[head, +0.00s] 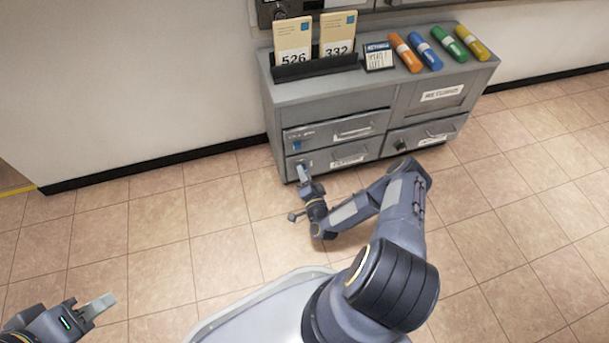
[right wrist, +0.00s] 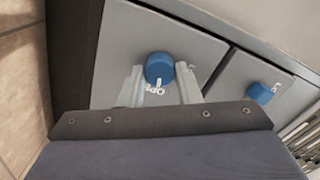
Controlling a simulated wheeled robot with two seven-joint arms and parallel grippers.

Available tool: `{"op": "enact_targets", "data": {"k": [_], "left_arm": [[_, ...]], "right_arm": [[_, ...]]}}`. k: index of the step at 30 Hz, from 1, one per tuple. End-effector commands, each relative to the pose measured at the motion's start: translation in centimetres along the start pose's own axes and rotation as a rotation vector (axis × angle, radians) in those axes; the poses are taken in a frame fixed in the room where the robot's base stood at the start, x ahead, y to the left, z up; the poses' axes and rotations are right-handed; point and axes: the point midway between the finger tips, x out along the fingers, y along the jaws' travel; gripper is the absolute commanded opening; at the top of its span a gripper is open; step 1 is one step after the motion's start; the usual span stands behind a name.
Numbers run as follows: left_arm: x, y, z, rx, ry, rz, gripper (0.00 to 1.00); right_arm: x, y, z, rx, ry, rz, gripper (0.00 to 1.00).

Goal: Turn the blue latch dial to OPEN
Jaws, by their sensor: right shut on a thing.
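The blue latch dial (right wrist: 159,67) is on the grey front of the lower left drawer (head: 349,160). My right gripper (head: 302,171) is at that drawer in the head view. In the right wrist view its two pale fingers (right wrist: 160,76) stand on either side of the dial, shut on it. A white mark on the dial points toward the printed letters "OPE"; the rest of that word is hidden. My left gripper (head: 98,304) is at the lower left of the head view, away from the cabinet; its finger gap is unclear.
A second blue dial (right wrist: 261,93) is on the neighbouring drawer. The grey cabinet (head: 283,97) carries a rack with cards 526 (head: 293,40) and 332 (head: 338,35), a small sign (head: 378,56) and several coloured markers. The tiled floor left of my right arm is clear.

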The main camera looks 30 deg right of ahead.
Motion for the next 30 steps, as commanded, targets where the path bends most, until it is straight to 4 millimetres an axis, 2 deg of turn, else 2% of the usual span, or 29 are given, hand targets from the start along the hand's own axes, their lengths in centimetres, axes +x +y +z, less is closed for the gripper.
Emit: {"op": "enact_targets", "data": {"k": [12,30], "left_arm": [[0.00,0.00,0.00,0.000,0.000,0.000,0.36],[0.00,0.00,0.00,0.000,0.000,0.000,0.36]], "right_arm": [[-0.01,0.07,0.00,0.231,0.000,0.002,0.07],[-0.02,0.06,0.01,0.280,0.000,0.002,0.07]]}}
